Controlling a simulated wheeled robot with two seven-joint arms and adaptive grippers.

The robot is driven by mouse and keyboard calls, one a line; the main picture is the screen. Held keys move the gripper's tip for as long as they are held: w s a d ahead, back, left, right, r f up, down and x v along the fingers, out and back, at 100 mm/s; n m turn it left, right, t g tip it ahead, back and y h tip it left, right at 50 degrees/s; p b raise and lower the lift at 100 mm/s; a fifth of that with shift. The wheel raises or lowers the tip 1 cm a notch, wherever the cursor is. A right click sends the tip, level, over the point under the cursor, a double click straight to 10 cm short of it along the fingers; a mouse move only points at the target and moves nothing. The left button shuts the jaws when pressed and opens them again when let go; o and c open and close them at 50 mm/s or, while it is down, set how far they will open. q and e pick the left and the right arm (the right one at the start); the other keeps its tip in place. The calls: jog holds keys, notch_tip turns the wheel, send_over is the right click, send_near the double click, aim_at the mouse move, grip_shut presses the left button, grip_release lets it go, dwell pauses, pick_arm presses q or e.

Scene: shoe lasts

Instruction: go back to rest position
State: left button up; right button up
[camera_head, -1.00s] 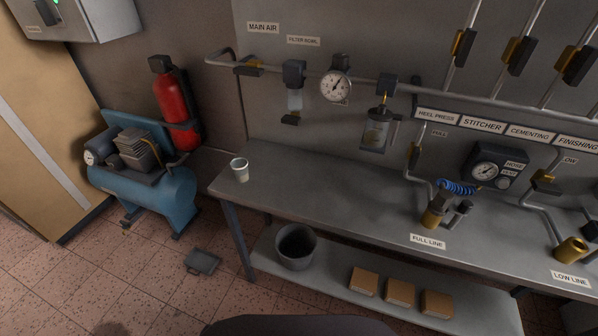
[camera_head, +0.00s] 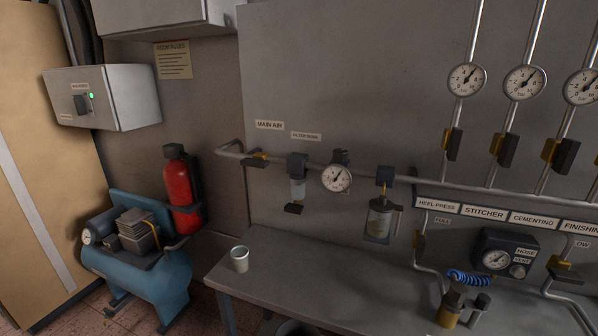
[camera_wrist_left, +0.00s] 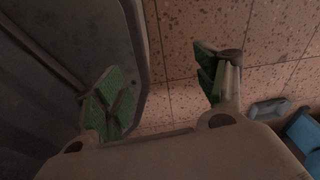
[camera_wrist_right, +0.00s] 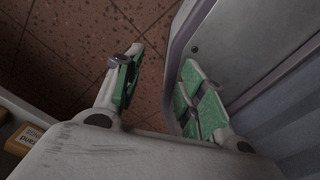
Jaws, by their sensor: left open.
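My left gripper (camera_wrist_left: 165,95) shows in the left wrist view with its two green-padded fingers spread apart and nothing between them. Behind it are the tiled floor and a dark grey panel. My right gripper (camera_wrist_right: 155,90) shows in the right wrist view, also with its green-padded fingers apart and empty. It hangs over the floor beside a grey metal surface. Neither gripper shows in the head view, so where they are relative to the bench cannot be told there.
Gauges and pipes line the wall panel.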

pick_arm(q)
jog(key=shift+s+a+f, duration=0.15)
jog(key=shift+s+f, duration=0.1)
jog(key=shift+s, duration=0.35)
jog(key=shift+s+a+f, duration=0.2)
jog(key=shift+s+f, duration=0.05)
jog(key=shift+s, duration=0.4)
jog(key=shift+s+a+f, duration=0.15)
jog(key=shift+s+f, duration=0.1)
jog(key=shift+s, duration=0.35)
